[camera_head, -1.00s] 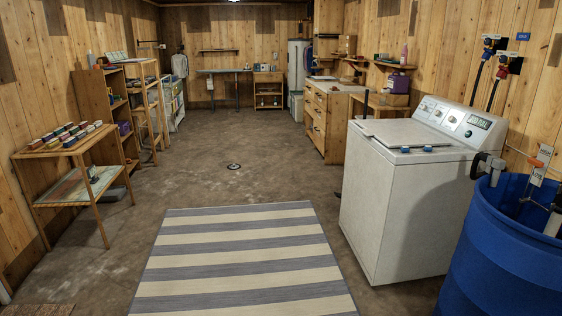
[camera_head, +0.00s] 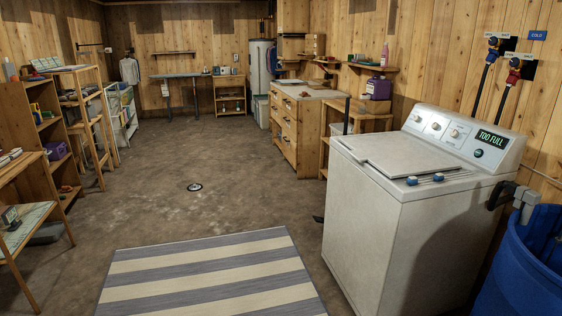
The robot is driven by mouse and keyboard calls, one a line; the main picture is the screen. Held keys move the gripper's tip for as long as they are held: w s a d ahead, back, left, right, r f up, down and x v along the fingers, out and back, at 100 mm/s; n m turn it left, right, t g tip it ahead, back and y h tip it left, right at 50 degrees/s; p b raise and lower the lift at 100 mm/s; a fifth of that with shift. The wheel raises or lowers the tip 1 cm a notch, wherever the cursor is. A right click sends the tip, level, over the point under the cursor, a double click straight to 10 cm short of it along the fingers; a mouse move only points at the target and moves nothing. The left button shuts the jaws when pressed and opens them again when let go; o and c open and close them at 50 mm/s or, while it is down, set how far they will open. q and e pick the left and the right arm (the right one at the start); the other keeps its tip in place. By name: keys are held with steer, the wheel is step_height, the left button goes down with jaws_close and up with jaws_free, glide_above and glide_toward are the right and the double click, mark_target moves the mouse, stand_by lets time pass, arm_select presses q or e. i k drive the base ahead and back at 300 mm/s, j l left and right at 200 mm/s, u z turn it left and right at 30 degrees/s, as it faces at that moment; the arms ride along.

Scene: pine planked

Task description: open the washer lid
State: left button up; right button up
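The white top-loading washer (camera_head: 400,235) stands at the right, against the wooden wall. Its lid (camera_head: 398,153) lies flat and shut on the top. Neither of my grippers is in view.
A blue barrel (camera_head: 528,265) stands right of the washer, with a grey and black clamp-like fitting (camera_head: 515,197) between them. A striped rug (camera_head: 212,277) lies on the floor left of the washer. A wooden drawer cabinet (camera_head: 300,125) stands behind. Open floor spreads across the middle.

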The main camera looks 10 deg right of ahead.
mark_target(395, 156)
steer(key=i+j+z, duration=0.15)
steer(key=i+z, duration=0.35)
steer(key=i+j+z, duration=0.3)
steer(key=z, duration=0.15)
steer(key=i+j+z, duration=0.7)
steer(key=j+z, duration=0.15)
steer(key=j, duration=0.15)
steer(key=i+j+z, duration=0.1)
steer(key=j+z, duration=0.25)
steer(key=j, duration=0.2)
steer(key=i+j+z, duration=0.1)
steer(key=j+z, duration=0.3)
steer(key=j, duration=0.2)
